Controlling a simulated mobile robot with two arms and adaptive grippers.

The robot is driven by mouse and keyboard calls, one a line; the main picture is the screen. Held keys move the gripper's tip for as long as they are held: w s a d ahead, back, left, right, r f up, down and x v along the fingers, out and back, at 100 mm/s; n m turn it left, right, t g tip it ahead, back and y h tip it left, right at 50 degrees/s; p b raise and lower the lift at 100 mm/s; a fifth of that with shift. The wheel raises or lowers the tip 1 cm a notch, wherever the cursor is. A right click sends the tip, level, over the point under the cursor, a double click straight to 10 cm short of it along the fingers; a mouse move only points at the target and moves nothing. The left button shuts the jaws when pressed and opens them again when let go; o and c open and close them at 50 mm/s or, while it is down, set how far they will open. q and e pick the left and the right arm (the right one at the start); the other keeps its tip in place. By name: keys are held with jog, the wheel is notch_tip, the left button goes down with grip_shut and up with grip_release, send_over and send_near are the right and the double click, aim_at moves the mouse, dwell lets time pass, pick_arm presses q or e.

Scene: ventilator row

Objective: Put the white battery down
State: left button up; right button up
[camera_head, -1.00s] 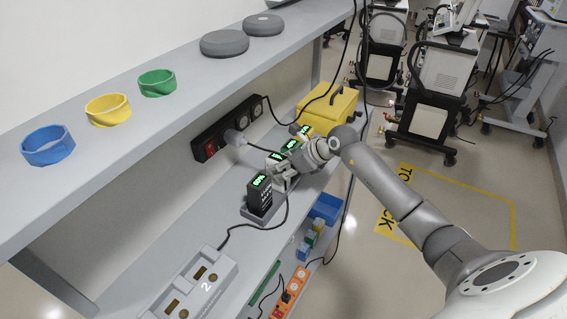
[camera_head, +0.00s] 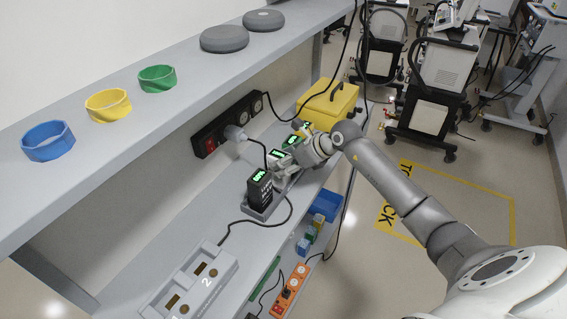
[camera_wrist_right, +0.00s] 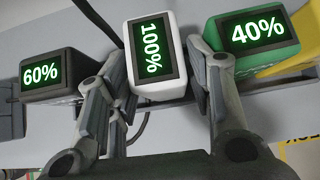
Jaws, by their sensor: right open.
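The white battery (camera_wrist_right: 153,48) shows 100% in the right wrist view and stands upright between the two fingers of my right gripper (camera_wrist_right: 157,66). The fingers are open, one on each side of it; I cannot tell whether either touches it. A dark battery (camera_wrist_right: 58,75) reading 60% is on its left, and a green battery (camera_wrist_right: 255,40) reading 40% is on its right. In the head view my right gripper (camera_head: 284,173) is at the battery row and largely hides the white battery. My left gripper is not in view.
A dark battery (camera_head: 259,189) stands in a dock on the lower shelf. A numbered dock (camera_head: 205,278) is in front, a yellow case (camera_head: 328,104) behind. A power strip (camera_head: 227,126) runs along the wall. Coloured rings and grey discs (camera_head: 224,39) sit on the upper shelf.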

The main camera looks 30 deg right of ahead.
jog(key=b+v, duration=0.2)
jog(key=v, duration=0.9)
jog(key=shift+s, duration=0.1)
